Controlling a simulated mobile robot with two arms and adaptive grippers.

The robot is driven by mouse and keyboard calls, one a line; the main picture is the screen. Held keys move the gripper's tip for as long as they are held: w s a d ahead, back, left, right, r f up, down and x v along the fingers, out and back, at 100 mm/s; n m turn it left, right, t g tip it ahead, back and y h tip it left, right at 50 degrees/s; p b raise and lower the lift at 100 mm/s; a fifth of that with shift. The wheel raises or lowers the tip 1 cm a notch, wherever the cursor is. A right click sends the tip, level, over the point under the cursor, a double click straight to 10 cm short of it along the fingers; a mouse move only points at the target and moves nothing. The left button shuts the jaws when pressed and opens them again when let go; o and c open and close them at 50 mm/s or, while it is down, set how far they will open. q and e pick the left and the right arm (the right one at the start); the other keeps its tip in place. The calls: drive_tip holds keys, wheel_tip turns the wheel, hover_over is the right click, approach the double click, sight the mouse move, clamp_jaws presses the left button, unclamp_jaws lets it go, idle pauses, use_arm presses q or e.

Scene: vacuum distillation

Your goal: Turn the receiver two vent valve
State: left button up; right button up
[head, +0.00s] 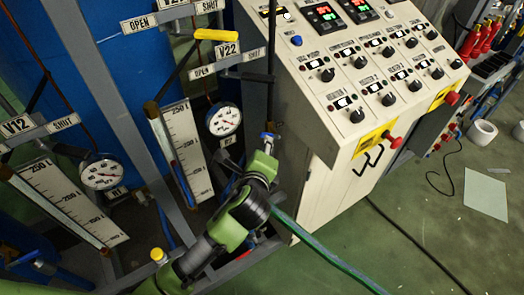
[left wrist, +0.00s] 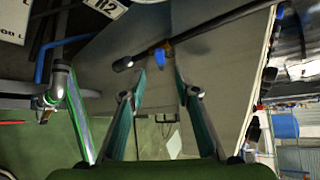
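A small blue valve handle (head: 268,135) sits on a thin dark pipe beside the control cabinet. My left gripper (head: 266,146) is close to this handle in the head view. In the left wrist view my left gripper (left wrist: 160,76) has its fingers apart and nothing between them. The handle lies just beyond the fingertips, roughly centred. My right gripper is in neither view.
A yellow-handled valve marked V22 (head: 217,35) is above a round gauge (head: 223,120) and a graduated scale (head: 187,150). The cream control cabinet (head: 300,190) stands close to the right of my left gripper. A green hose (head: 325,245) runs along the floor.

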use_arm(q)
drive_tip(key=shift+v, duration=0.85)
drive_tip(key=shift+w, duration=0.1)
